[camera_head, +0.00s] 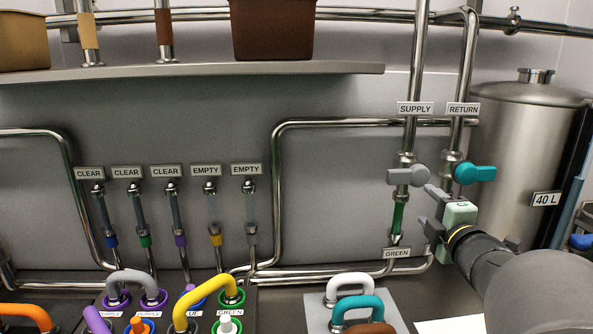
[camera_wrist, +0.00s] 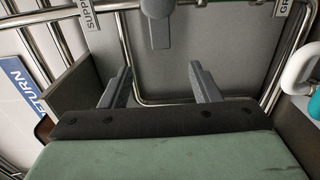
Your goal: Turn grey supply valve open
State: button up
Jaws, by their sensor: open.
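The grey supply valve (camera_head: 402,177) sits on the vertical supply pipe under the SUPPLY label (camera_head: 415,108). In the wrist view, a grey handle (camera_wrist: 157,18) shows at the top centre, beyond the gap between my open fingers (camera_wrist: 161,76).
The teal return valve (camera_head: 474,173) is close to the right, above my gripper. A green sight section (camera_head: 397,220) with a GREEN label (camera_head: 397,253) lies below the grey valve. A steel tank (camera_head: 520,150) stands at right. Coloured hose loops (camera_head: 205,290) line the counter.

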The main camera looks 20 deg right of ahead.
aim_at(398, 178)
jog(key=p+x, duration=0.4)
jog(key=x, duration=1.3)
grip_shut()
